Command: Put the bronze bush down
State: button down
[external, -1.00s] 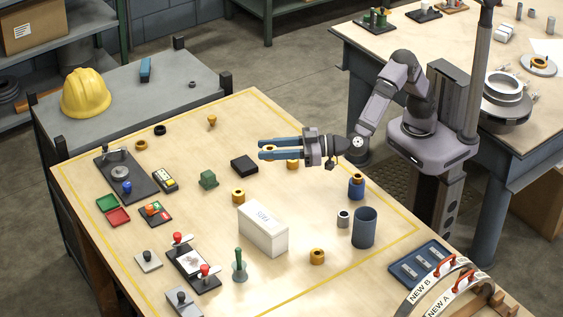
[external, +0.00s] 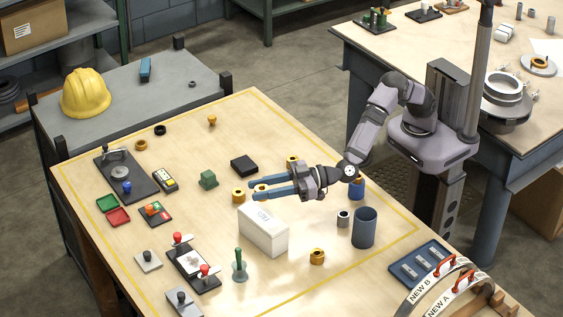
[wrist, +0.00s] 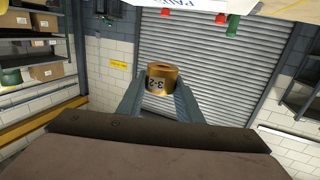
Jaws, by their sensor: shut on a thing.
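My gripper (external: 259,191) is shut on a bronze bush (external: 261,188), held at the tips of its blue fingers. In the external view it is behind the white box and just right of another bronze bush (external: 238,195) on the table. In the wrist view the held bush (wrist: 162,80) sits between the fingertips, with a dark marking on its side. The exact height of the held bush above the table is hard to tell.
The white box (external: 263,232) stands close in front of the fingers. A blue cup (external: 364,228) and a small grey bush (external: 343,218) stand to the right.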

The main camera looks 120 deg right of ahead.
aim_at(263, 216)
jog(key=shift+f+p, duration=0.75)
jog(key=shift+f, duration=2.7)
jog(key=shift+f, duration=0.25)
jog(key=c, duration=1.3)
grip_release()
jog(key=shift+o, duration=0.2)
